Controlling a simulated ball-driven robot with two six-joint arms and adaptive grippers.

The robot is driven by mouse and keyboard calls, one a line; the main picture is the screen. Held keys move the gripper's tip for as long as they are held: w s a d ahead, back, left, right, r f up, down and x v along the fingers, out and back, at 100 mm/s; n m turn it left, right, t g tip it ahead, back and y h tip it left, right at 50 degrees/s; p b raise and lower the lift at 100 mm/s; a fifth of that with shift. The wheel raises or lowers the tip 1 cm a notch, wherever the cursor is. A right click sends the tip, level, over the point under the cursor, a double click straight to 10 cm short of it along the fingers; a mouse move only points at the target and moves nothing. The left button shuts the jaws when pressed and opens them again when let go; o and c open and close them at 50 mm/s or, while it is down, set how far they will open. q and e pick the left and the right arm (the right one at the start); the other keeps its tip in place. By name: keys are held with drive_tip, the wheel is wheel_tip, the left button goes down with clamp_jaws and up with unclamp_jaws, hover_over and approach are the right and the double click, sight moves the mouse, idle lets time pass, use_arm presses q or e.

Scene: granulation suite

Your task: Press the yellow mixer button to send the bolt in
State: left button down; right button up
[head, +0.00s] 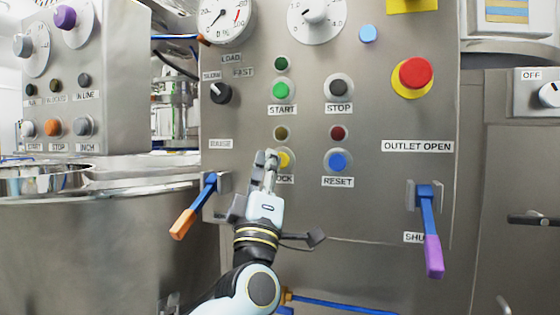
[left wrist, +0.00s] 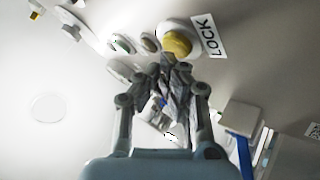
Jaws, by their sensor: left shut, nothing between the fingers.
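The yellow button (head: 284,159) sits on the steel panel above a label that reads LOCK, partly hidden by my gripper in the head view. In the left wrist view the yellow button (left wrist: 177,43) is at the top middle, with the LOCK label beside it. My left gripper (head: 270,158) is shut and empty, its fingertips at the button's left edge in the head view. In the left wrist view the fingertips (left wrist: 172,62) end just below the button. I cannot tell whether they touch it. My right gripper is not in view. No bolt can be made out.
A blue RESET button (head: 337,161) is to the right, and green START (head: 281,90) and dark STOP (head: 338,88) buttons are above. A red emergency button (head: 415,73) is at upper right. An orange-handled lever (head: 194,207) and a purple-handled lever (head: 431,230) jut out on either side.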

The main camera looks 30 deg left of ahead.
use_arm(q)
drive_tip(key=shift+w+a, duration=0.1)
drive_tip(key=shift+w, duration=0.3)
idle(0.7)
idle(0.3)
drive_tip(key=shift+s+d, duration=0.2)
drive_tip(key=shift+s, duration=0.65)
drive_tip(key=s, duration=0.2)
drive_tip(key=s+d+p, duration=0.1)
drive_tip(key=s, duration=0.2)
drive_tip(key=shift+d, duration=0.1)
drive_tip(key=shift+w, duration=0.1)
idle(1.9)
